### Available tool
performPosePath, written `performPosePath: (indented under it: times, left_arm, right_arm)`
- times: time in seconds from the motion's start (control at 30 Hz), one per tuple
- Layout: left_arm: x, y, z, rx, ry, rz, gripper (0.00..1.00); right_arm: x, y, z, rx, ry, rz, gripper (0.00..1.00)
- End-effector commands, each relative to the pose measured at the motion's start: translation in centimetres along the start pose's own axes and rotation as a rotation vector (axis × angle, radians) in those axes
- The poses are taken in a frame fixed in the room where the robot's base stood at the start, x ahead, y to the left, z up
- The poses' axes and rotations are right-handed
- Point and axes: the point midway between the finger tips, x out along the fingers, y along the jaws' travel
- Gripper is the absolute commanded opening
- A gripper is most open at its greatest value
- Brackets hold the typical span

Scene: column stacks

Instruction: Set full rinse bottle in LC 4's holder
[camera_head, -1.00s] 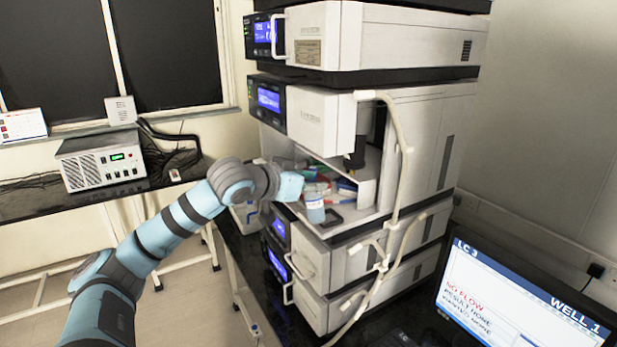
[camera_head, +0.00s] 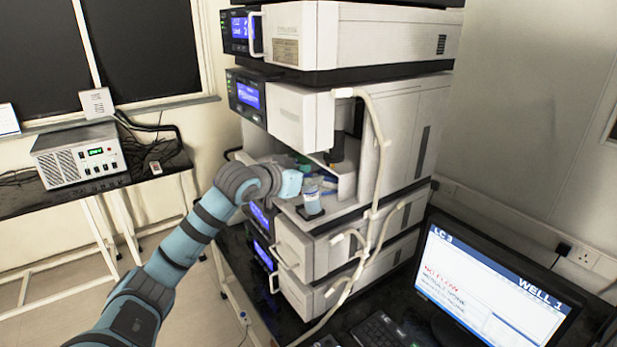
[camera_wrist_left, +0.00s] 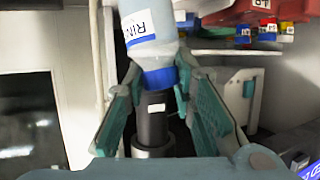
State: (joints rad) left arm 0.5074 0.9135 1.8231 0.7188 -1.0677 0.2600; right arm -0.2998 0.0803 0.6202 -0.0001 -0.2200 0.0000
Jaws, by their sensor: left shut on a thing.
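The rinse bottle (camera_head: 312,200) is clear, with a pale label and a blue cap. It stands upright at the front of the open bay in the instrument stack. A dark rectangular recess (camera_head: 309,215), perhaps the holder, lies at its base. I cannot tell whether the bottle touches it or hangs just above. My left gripper (camera_wrist_left: 160,82) is shut around the blue cap in the left wrist view, where the bottle (camera_wrist_left: 148,30) appears upside down with "RIN" on its label. No LC 4 mark is readable. My right gripper is out of view.
A black cylinder (camera_wrist_left: 152,118) sits behind the bottle's cap. A red tray (camera_wrist_left: 235,10) with coloured, labelled items lies deeper in the bay. A white tube (camera_head: 378,150) runs down the stack's front edge. A monitor (camera_head: 490,290) reading LC 3 stands at right.

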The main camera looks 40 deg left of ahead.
Motion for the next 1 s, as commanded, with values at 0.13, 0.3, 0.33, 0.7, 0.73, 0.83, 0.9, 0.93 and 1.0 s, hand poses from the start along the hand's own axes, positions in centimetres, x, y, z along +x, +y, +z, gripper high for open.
performPosePath:
  times: [0.13,0.3,0.33,0.7,0.73,0.83,0.9,0.93,1.0]
  left_arm:
    - [0.3,0.1,1.1,-0.007,-0.026,0.004,0.0]
    - [0.3,0.2,1.2,-0.01,-0.03,0.006,0.0]
    - [0.3,0.2,1.2,-0.01,-0.03,0.007,0.0]
    - [0.4,-0.1,1.2,-0.012,-0.03,0.008,0.0]
    - [0.4,-0.2,1.2,-0.012,-0.03,0.007,0.0]
    - [0.4,-0.5,1.3,-0.012,-0.032,0.007,0.0]
    - [0.4,-0.8,1.2,-0.011,-0.031,0.006,0.0]
    - [0.4,-0.9,1.2,-0.011,-0.031,0.005,0.0]
    - [0.4,-1.1,1.2,-0.01,-0.03,0.004,0.0]
  right_arm:
    - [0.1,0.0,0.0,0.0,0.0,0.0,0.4]
    - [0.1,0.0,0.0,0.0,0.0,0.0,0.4]
    - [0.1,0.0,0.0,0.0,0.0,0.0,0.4]
    - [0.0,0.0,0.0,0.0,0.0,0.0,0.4]
    - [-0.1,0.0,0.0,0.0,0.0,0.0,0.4]
    - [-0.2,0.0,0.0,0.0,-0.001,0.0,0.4]
    - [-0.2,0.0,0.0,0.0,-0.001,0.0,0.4]
    - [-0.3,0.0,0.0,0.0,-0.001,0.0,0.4]
    - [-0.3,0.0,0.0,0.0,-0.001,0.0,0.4]
